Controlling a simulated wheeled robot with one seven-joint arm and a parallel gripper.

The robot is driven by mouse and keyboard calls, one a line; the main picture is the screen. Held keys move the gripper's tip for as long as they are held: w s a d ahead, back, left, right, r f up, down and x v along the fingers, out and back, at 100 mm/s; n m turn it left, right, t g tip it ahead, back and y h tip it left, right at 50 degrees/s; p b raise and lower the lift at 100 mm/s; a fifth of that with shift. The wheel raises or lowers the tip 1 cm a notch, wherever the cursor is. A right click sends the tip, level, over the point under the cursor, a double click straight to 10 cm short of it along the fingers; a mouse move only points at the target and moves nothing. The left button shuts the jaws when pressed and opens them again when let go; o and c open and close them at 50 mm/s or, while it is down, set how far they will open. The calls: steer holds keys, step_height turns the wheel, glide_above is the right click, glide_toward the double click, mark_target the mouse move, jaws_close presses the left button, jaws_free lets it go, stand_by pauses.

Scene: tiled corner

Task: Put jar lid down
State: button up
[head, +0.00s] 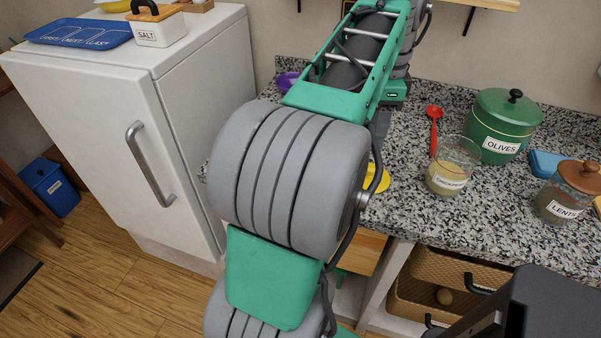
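My gripper is not recognisable in the head view; my green and grey arm fills the middle and hides part of the counter. I cannot tell whether the gripper holds a jar lid. An open glass jar (447,183) with pale contents and a label stands on the counter, with no lid on it. A jar labelled LENTILS (554,209) has a brown wooden lid (580,175) on top. A green OLIVES canister (492,130) has a green lid (509,103) with a black knob. A flat yellow item (382,179) shows partly behind my arm; I cannot tell what it is.
A red ladle (433,130) lies on the speckled counter (410,215). A blue item (546,164) is at the right, a purple one (287,82) behind my arm. Wicker drawers (460,267) sit below. A white fridge (95,115) carries a blue tray (80,33) and SALT box (158,33).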

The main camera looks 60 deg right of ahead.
steer(key=w+a+f+n, duration=0.1)
steer(key=w+a+n, duration=0.2)
steer(key=w, duration=0.2)
steer(key=w+a+f+n, duration=0.2)
steer(key=w+a+n, duration=0.1)
steer(key=w, duration=0.2)
steer(key=w+a+f+n, duration=0.1)
steer(key=w+a+n, duration=0.2)
steer(key=w, duration=0.2)
steer(key=shift+w+f+h, duration=0.15)
steer(key=shift+w+h, duration=0.1)
steer(key=shift+h, duration=0.15)
steer(key=w+a+f+n+t, duration=0.1)
steer(key=w+a+f+n, duration=0.3)
steer(key=w+a+n, duration=0.45)
steer(key=a+f+n, duration=0.3)
steer(key=a+n, duration=0.1)
steer(key=a, duration=0.4)
steer(key=a+f+n+t, duration=0.1)
steer(key=a+n, duration=0.3)
steer(key=a, duration=0.4)
steer(key=a+f+n, duration=0.4)
steer(key=a, duration=0.4)
steer(key=shift+s+f+n+t+y, duration=0.3)
steer(key=shift+n+y, duration=0.05)
steer(key=shift+y, duration=0.05)
steer(key=shift+c, duration=0.3)
